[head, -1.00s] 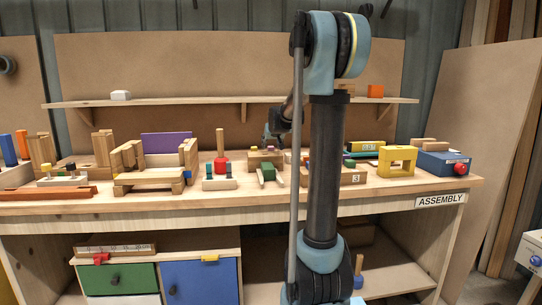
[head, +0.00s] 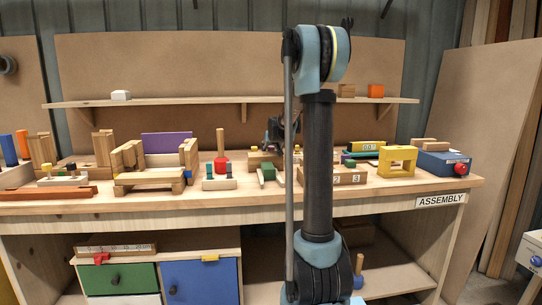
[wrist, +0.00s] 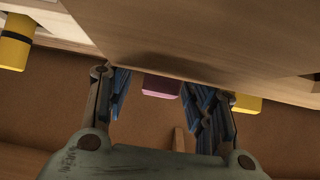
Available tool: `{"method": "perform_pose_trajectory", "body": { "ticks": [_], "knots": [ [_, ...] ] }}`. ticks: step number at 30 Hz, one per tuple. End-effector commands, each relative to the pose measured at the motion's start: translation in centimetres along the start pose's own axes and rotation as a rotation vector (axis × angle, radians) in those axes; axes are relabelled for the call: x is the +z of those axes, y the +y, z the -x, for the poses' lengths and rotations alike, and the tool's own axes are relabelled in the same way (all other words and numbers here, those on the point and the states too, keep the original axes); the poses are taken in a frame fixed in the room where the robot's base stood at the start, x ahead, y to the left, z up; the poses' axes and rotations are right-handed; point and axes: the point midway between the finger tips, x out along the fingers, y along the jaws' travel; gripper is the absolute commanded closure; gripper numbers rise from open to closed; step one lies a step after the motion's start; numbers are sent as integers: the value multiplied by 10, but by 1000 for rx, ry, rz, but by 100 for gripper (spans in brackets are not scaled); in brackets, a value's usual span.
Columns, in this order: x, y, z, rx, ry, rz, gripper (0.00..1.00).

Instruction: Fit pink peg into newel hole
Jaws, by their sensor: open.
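In the wrist view, a pink peg (wrist: 160,87) shows between the two fingers of my gripper (wrist: 160,100). The fingers are apart, with visible gaps on both sides of the peg. The peg's upper part is hidden behind the edge of a large wooden piece (wrist: 200,40) close to the camera. In the head view, my gripper (head: 275,129) is small and dark above the middle of the bench, left of my arm column. I cannot pick out the pink peg there. I cannot identify the newel hole in either view.
Yellow pegs show at left (wrist: 16,42) and right (wrist: 247,103) in the wrist view. The bench's front strip is mostly clear.

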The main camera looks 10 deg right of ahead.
Motion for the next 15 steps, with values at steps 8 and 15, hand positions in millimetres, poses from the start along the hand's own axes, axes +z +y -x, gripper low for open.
{"method": "perform_pose_trajectory", "body": {
  "ticks": [8,15],
  "knots": [
    [0,2,0,1,0,-1,64],
    [0,1,0,1,0,-1,91]
  ]
}}
